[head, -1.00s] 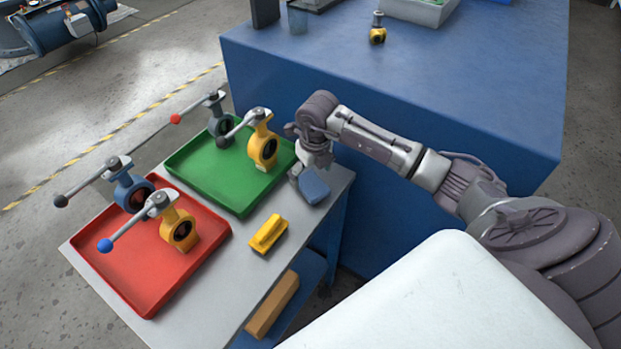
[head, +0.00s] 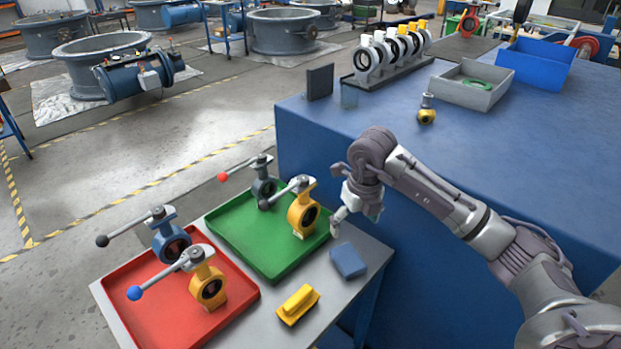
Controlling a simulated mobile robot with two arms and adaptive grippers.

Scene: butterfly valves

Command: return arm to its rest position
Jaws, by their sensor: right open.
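My right arm comes in from the right. Its gripper (head: 340,222) hangs above the right edge of the grey cart, beside the green tray (head: 255,271) and the yellow valve (head: 303,215) in it. The gripper is open, with nothing seen between its fingers. A blue block (head: 348,260) lies on the cart below and apart from it. My left gripper is not in view.
A red tray (head: 143,325) holds a blue valve (head: 170,243) and a yellow valve (head: 208,286). A yellow handled block (head: 298,304) lies in front. The blue workbench (head: 390,130) stands close behind my arm, with a small yellow valve (head: 427,115) on it.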

